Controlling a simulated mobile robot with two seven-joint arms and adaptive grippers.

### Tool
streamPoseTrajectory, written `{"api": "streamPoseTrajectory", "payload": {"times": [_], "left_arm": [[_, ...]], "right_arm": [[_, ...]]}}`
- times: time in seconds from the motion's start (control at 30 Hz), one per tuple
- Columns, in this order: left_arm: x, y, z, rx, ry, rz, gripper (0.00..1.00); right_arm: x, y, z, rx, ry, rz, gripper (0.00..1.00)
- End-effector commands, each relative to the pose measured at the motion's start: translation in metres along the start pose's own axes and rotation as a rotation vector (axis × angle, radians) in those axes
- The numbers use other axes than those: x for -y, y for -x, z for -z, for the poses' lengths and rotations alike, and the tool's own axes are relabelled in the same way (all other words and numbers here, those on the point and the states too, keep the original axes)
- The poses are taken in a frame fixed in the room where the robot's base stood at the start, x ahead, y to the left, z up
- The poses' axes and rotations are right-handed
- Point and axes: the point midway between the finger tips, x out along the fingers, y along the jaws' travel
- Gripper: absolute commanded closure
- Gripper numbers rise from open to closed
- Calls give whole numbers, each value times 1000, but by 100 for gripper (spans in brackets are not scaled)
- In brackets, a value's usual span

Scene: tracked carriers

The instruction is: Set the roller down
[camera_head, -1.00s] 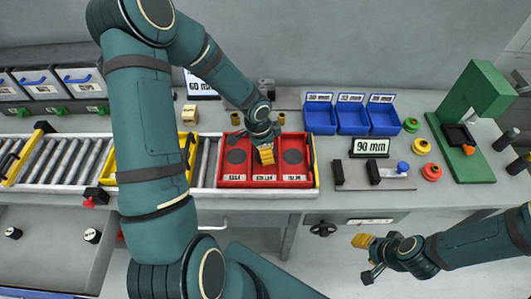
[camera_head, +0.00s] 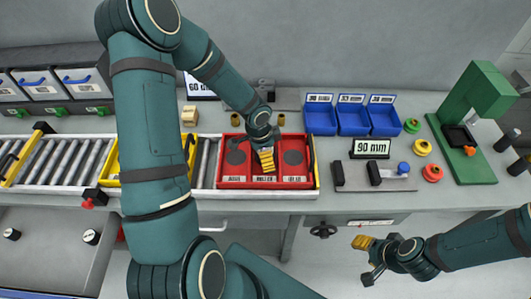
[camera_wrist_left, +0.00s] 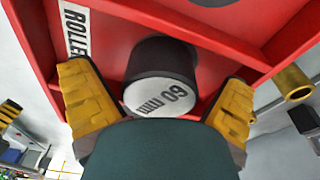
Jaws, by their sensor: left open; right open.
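The roller (camera_wrist_left: 160,75) is a dark cylinder with a white "60 mm" end face. In the left wrist view it stands in the red tray (camera_wrist_left: 115,20), in the compartment labelled "ROLLER". My left gripper (camera_wrist_left: 160,108) is open, its yellow fingers on either side of the roller with gaps to it. In the head view my left gripper (camera_head: 266,158) is over the middle compartment of the red tray (camera_head: 313,185) and hides the roller. My right gripper (camera_head: 368,258) is open and empty in front of the bench.
A roller conveyor (camera_head: 65,160) runs left of the tray. Blue bins (camera_head: 353,120) stand behind right, near a "90 mm" sign (camera_head: 370,148) and a grey fixture (camera_head: 372,180). A green press (camera_head: 470,110) stands far right. An open drawer (camera_head: 55,245) is front left.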

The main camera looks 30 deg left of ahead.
Motion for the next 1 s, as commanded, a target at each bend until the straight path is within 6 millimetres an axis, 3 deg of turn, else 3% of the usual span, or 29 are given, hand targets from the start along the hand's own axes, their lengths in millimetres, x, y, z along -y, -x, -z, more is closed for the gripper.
{"api": "streamPoseTrajectory", "payload": {"times": [0.4, 0.6, 1.0], "left_arm": [[1, 80, 0, 0, 2, 5, 0], [1, 110, 0, 0, 1, 3, 0], [0, 121, 0, 0, 0, 0, 0]], "right_arm": [[7, 21, 2, 0, 0, 4, 53], [8, 26, 3, 1, 0, 5, 53], [9, 28, 3, 0, 0, 6, 53]]}}
